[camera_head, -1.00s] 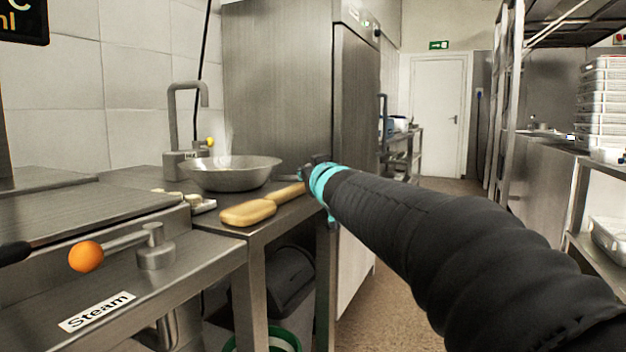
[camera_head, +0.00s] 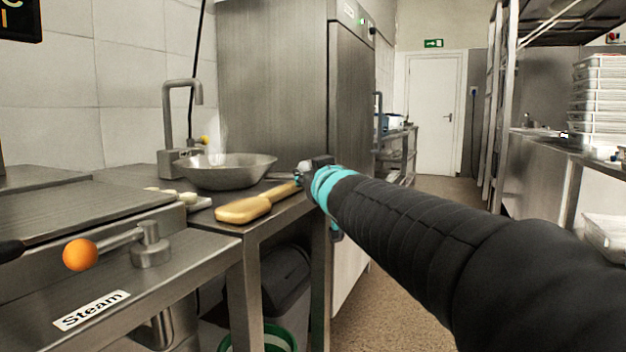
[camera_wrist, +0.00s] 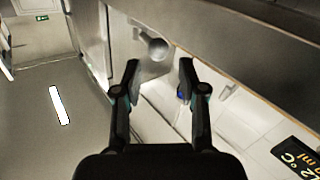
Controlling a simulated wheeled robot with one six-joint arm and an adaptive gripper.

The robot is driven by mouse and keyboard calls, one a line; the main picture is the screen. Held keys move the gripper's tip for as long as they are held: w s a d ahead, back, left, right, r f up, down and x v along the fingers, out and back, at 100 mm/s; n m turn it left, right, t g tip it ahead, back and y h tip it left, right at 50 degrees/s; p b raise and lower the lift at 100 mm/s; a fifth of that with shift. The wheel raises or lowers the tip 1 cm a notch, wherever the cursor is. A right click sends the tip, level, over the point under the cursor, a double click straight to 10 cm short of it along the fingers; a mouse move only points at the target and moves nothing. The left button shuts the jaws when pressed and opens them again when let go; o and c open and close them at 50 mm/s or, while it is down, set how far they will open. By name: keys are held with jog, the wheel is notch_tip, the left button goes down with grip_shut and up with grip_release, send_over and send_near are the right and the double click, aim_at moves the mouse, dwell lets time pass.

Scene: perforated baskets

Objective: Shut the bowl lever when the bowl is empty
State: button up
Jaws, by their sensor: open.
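A wide metal bowl (camera_head: 228,174) stands upright on the steel counter, with faint steam above it; its inside is mostly hidden. A lever with an orange ball knob (camera_head: 80,255) sits at the front left, above a "Steam" label (camera_head: 92,310). Which lever belongs to the bowl is not clear. My gripper (camera_head: 304,172) is right of the bowl, near the counter's right end, largely hidden by my arm in the head view. In the wrist view its two fingers (camera_wrist: 159,66) are spread and hold nothing. A grey rounded part (camera_wrist: 153,46) shows beyond them.
A wooden-looking paddle (camera_head: 245,208) lies on the counter (camera_head: 290,212) in front of the bowl. A grey tap (camera_head: 168,125) stands behind it. A tall steel cabinet (camera_head: 275,80) rises behind. Floor (camera_head: 400,255) is clear along the aisle; stacked trays (camera_head: 598,100) stand at the right.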

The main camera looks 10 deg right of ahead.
jog(key=s, duration=0.6)
jog(key=shift+s+d, duration=0.2)
